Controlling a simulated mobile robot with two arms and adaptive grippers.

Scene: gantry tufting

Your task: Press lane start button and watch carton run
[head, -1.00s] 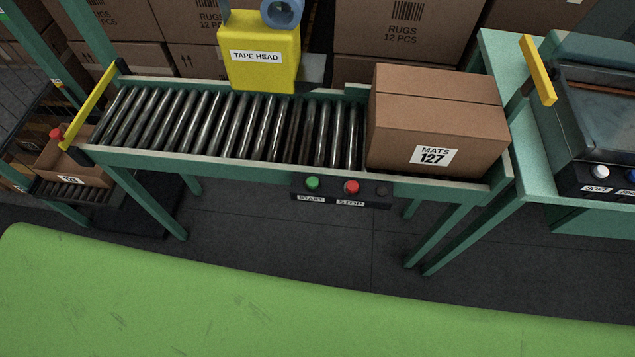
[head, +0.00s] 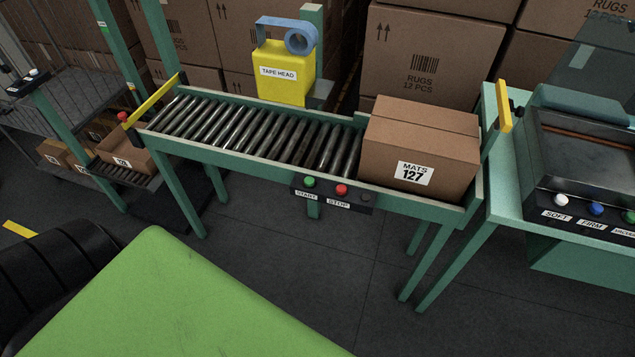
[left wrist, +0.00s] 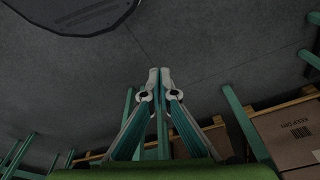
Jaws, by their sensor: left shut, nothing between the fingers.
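In the head view the green START button (head: 309,182) sits on a dark panel on the front rail of the roller lane (head: 250,130). The red STOP button (head: 341,190) is just right of it. The MATS 127 carton (head: 420,150) rests on the lane's right end. The yellow tape head (head: 284,75) stands over the lane's far side, left of the carton. My left gripper (left wrist: 159,75) shows only in the left wrist view, with its fingers together and empty. No button shows near it there. My right gripper is in no view.
A green table with SOFT and FIRM buttons (head: 596,208) stands at right. A small open carton (head: 125,153) sits below the lane's left end. Stacked RUGS cartons (head: 430,45) line the back. Dark floor (head: 290,260) lies open before the lane.

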